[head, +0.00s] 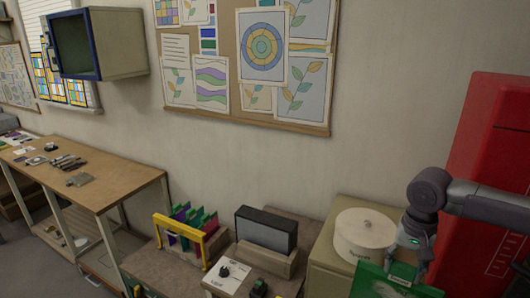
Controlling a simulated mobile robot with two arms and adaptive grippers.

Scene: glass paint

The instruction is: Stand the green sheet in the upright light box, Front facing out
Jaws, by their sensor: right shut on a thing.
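The green sheet (372,283) is at the bottom right, partly cut off by the picture's lower edge. A pale marking shows on it, too small to read. My right gripper (407,262) is shut on the sheet's upper part and holds it in front of the cabinet. A dark upright panel in a tan base (266,230), which looks like the upright light box, stands left of the sheet, apart from it. No sheet shows in front of the panel. My left gripper is out of view.
A yellow-framed rack (180,238) with green and purple sheets stands left of the dark panel. A round white container (364,235) sits on the cabinet near my right arm. A red panel (492,170) is at the right. A workbench (100,180) with tools is at the left.

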